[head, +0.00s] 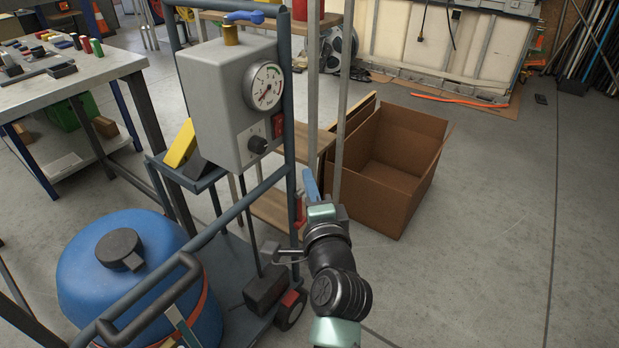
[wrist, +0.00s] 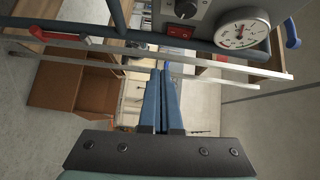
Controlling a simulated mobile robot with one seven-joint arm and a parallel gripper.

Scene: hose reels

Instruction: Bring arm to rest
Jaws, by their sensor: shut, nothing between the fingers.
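My arm reaches up from the lower middle of the head view. My gripper (head: 310,182) is at its end, with blue fingers pointing away beside the right-hand post of a blue-framed cart. In the wrist view my gripper (wrist: 161,75) has its two blue fingers together, with nothing between them. The fingers stand close to the cart's frame and pale upright bars; I cannot tell whether they touch anything. My wrist partly hides the low part of the cart and the floor behind it.
The cart carries a grey control box (head: 228,103) with a gauge (head: 264,87) and a blue drum (head: 140,270). An open cardboard box (head: 390,165) stands just beyond my gripper. A workbench (head: 75,80) is at the left. The floor at the right (head: 500,230) is clear.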

